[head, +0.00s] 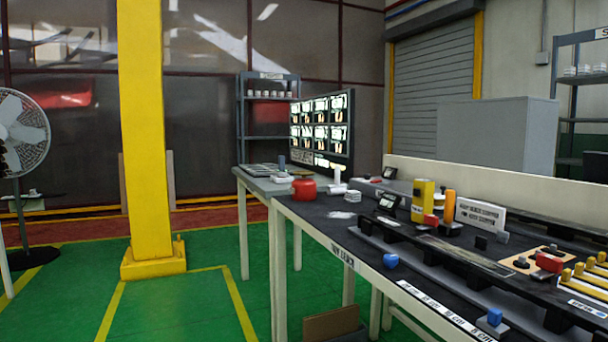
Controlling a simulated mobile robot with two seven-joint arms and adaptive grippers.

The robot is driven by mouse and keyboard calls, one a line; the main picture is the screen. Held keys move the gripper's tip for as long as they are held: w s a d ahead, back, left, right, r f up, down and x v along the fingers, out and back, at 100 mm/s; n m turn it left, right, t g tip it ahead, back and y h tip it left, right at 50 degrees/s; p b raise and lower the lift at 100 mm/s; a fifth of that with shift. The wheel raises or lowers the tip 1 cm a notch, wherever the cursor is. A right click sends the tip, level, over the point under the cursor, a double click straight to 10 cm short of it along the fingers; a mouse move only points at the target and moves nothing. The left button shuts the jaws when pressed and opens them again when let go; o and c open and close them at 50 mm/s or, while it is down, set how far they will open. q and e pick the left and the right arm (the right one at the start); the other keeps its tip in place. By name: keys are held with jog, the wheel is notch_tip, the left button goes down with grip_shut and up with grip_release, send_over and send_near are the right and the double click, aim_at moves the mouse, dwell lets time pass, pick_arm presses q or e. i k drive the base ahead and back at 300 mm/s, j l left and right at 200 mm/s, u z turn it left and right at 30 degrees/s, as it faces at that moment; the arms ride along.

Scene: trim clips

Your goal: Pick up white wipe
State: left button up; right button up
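A small flat white patch (341,215) lies on the dark top of the long workbench (312,209), near its far left end, in the head view. It looks like the white wipe, but it is too small to be sure. A small white block-like item (353,196) sits just behind it, apart from it. Neither of my grippers is in view.
A yellow box (422,201), an orange upright piece (448,206) and a black rail (440,255) are to the right. A blue piece (391,261) is near the front edge.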

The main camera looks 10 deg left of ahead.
aim_at(352, 196)
jog(key=k, duration=0.55)
jog(key=u, duration=1.45)
jog(key=i+u, duration=0.1)
jog(key=i, duration=0.3)
jog(key=i+l, duration=0.2)
jog(key=i, duration=0.25)
jog(key=i+l+u, duration=0.15)
jog(key=i, duration=0.25)
jog(key=i+l, duration=0.1)
jog(key=i, duration=1.55)
jog(key=i+z, duration=0.35)
jog(key=i+j+z, duration=0.1)
jog(key=z, duration=0.25)
jog(key=i+j+z, duration=0.2)
jog(key=i+z, duration=0.15)
